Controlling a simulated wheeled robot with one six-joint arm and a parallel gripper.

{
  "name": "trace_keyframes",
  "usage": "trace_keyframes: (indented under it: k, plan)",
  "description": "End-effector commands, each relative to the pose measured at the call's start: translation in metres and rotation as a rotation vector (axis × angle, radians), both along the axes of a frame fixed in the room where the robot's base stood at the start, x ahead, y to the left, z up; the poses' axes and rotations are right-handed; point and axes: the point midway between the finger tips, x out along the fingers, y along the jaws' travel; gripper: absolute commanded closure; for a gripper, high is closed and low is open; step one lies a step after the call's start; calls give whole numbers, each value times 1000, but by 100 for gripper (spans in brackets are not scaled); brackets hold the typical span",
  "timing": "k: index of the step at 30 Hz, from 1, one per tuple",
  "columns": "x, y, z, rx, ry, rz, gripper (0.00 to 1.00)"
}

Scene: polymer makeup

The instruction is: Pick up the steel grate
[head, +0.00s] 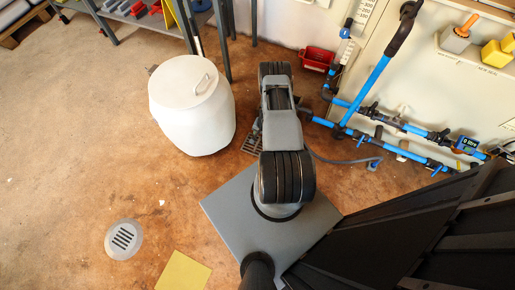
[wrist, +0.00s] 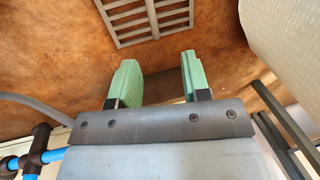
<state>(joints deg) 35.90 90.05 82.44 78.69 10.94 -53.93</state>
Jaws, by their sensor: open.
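The steel grate (wrist: 152,17) is a grey, rectangular slotted grid lying on the brown floor. It shows at the top of the wrist view, cut off by the picture edge. In the head view the grate (head: 250,146) is a small dark patch between the white drum and my arm, which partly hides it. My gripper (wrist: 158,80) has two green fingers, apart and with nothing between them. In the wrist view the grate lies beyond the fingertips, with no visible contact. My arm hides the fingers in the head view.
A white lidded drum (head: 191,112) stands just left of the grate. Blue pipes (head: 365,92) and a hose run along the right. A red bin (head: 318,60) sits behind. A round slotted cover (head: 124,239) and a yellow sheet (head: 183,271) lie at front left. The left floor is mostly clear.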

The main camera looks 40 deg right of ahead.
Motion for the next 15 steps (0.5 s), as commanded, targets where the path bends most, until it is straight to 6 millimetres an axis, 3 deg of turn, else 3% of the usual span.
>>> trace_keyframes:
  k: [6, 15]
  plan:
    - [-6, 4, -51, -1, 16, -15, 56]
    - [3, 8, -92, 0, 15, -16, 56]
